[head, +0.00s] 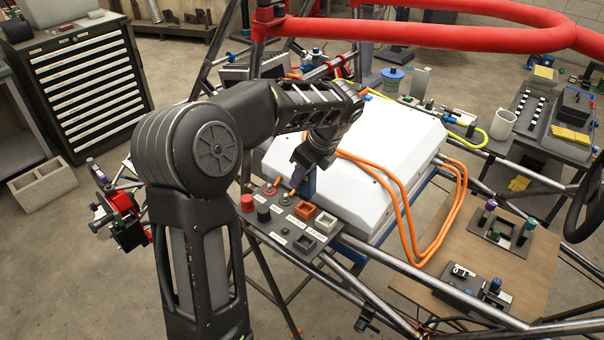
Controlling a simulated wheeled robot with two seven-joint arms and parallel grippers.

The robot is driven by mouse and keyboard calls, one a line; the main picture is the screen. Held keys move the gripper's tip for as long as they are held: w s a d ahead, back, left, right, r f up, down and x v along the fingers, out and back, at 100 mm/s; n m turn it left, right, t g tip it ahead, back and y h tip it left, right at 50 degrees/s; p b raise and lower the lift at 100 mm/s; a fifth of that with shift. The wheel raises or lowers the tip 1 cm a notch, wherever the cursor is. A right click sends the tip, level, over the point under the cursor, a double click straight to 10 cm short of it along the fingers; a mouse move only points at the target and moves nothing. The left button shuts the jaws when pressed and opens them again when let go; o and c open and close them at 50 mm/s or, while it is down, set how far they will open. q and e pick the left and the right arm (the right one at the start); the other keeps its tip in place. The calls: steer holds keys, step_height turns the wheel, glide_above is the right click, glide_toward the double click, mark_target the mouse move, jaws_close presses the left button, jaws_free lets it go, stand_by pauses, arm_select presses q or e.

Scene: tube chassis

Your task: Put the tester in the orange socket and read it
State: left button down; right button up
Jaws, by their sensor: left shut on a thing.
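My left gripper (306,166) points down over the grey control panel (275,236). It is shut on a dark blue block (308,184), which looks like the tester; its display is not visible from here. The orange socket (305,210) is a square orange frame on the panel, just below the block in the picture. The block appears above and behind the socket; I cannot tell whether it touches the panel. A similar grey-white socket (326,222) sits to the right of the orange one. My right gripper is not in view.
The panel also has a red knob (247,202), a dark knob (263,213) and small labels. A white box (350,165) with orange cables (440,215) lies behind it. Steel tubes surround the panel. A wooden board (480,250) with fixtures is at right.

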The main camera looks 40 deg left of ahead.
mark_target(302, 190)
arm_select(q)
steer(key=shift+f+b, duration=1.45)
steer(key=shift+f, duration=0.5)
steer(key=shift+p, duration=0.5)
steer(key=shift+f+b, duration=0.35)
steer(key=shift+f, duration=0.2)
steer(key=c, duration=1.4)
jaws_free()
